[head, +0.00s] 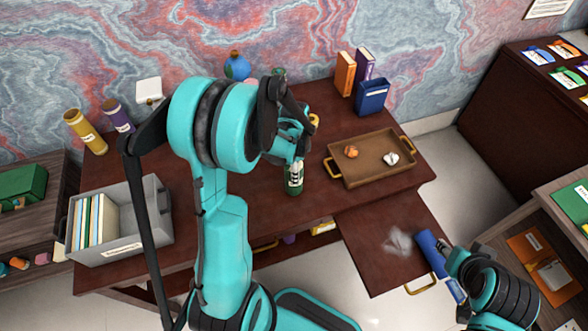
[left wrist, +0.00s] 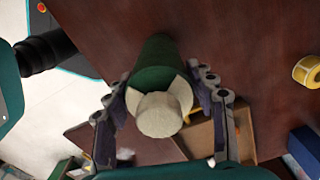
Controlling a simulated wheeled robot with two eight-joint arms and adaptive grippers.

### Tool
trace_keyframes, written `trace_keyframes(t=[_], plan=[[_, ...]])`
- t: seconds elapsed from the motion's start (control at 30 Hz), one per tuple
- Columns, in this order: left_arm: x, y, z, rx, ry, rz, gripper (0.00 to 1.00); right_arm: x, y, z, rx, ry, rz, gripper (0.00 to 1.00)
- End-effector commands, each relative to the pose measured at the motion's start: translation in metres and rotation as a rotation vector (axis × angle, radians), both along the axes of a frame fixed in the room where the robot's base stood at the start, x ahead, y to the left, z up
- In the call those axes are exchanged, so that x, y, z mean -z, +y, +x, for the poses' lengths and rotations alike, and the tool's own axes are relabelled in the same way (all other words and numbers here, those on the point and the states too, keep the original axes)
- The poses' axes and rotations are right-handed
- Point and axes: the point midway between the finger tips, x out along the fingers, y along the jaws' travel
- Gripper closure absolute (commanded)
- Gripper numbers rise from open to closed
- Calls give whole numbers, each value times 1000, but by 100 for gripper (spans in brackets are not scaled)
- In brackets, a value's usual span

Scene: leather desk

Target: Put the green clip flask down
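The green clip flask (head: 294,182) is upright below my left gripper (head: 292,152), over the desk's front part. In the left wrist view the green flask (left wrist: 155,62) with its cream top lies between the two fingers of my left gripper (left wrist: 165,100). The fingers appear closed on its sides. Whether its base touches the desk (head: 240,200) cannot be told. My right gripper (head: 450,262) is at the lower right, with a blue cylinder (head: 430,249) at its fingers, apparently held above the pulled-out board.
A brown tray (head: 368,176) with small items stands right of the flask. A grey bin (head: 160,215) of files stands on the left. The pulled-out board (head: 380,268) bears a whitish patch. A yellow tape roll (left wrist: 308,72) lies nearby.

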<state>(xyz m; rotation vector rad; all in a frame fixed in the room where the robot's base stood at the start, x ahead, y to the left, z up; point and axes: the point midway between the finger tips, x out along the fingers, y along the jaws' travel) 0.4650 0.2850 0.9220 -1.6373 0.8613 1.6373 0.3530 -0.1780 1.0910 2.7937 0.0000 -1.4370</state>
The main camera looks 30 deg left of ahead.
Motion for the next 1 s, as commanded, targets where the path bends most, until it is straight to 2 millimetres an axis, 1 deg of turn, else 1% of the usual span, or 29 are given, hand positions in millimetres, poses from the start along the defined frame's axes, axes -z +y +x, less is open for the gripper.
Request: trace_keyframes(t=[0.33,0.47,0.57,0.8,0.9,1.0], plan=[[-1,0,0,0,0,0,28,-1,0,0,0,0,0,61],[-10,0,0,0,0,0,28,-7,0,0,0,0,0,61],[-27,0,0,0,0,0,28,-12,0,0,0,0,0,61],[-82,0,0,0,0,0,28,-27,0,0,0,0,0,61],[-101,0,0,0,0,0,28,-32,0,0,0,0,0,61],[-114,0,0,0,0,0,28,-34,0,0,0,0,0,61]])
